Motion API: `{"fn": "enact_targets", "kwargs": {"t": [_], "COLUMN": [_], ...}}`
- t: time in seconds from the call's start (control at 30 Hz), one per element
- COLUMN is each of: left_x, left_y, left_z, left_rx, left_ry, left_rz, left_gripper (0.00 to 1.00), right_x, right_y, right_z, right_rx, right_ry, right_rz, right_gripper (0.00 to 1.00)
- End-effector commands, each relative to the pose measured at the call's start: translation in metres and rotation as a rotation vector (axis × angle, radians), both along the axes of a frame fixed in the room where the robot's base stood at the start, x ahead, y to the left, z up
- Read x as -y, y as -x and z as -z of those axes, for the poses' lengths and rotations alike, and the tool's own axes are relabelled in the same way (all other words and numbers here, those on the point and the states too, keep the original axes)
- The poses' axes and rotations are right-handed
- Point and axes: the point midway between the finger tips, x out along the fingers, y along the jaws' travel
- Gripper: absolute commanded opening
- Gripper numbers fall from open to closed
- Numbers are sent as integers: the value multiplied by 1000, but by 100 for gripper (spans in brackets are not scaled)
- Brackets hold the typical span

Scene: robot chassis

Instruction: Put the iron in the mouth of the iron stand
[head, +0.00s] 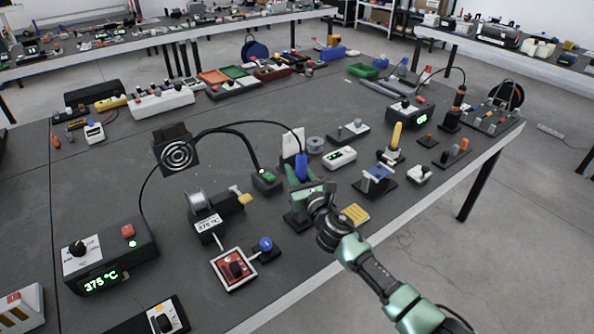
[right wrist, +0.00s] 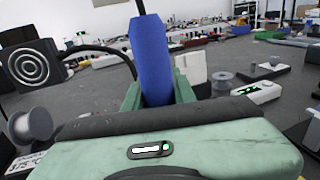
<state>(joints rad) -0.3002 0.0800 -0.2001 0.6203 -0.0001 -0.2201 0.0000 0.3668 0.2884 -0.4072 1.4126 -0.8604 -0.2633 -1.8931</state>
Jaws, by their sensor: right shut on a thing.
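My right gripper (head: 302,185) is shut on the iron by its blue handle (head: 301,166). The handle stands roughly upright between the green fingers. The blue handle (right wrist: 151,60) also shows in the right wrist view, rising from between the fingers. A thin black cable arcs from the 375 °C station (head: 105,262) to the top of the handle. The iron's tip is hidden behind my gripper. I cannot tell for sure which item is the iron stand; a dark block (head: 228,203) with a spool stands left of the gripper. My left gripper is not in view.
A fan (head: 178,152) on a black gooseneck stands behind left. A yellow pad (head: 355,213) and a blue holder (head: 377,175) sit to the right, near the table edge.

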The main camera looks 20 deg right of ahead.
Motion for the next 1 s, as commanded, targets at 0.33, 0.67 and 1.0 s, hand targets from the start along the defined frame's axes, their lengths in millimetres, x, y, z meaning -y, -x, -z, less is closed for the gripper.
{"fn": "enact_targets", "kwargs": {"t": [0.33,0.67,1.0], "left_x": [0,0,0], "left_y": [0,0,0], "left_z": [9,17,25], "left_rx": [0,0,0], "left_ry": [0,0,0], "left_rz": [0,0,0], "left_gripper": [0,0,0], "right_x": [0,0,0], "right_y": [0,0,0], "right_z": [9,18,26], "right_rx": [1,1,1], "right_ry": [0,1,1], "right_rz": [0,0,0], "right_gripper": [0,0,0]}}
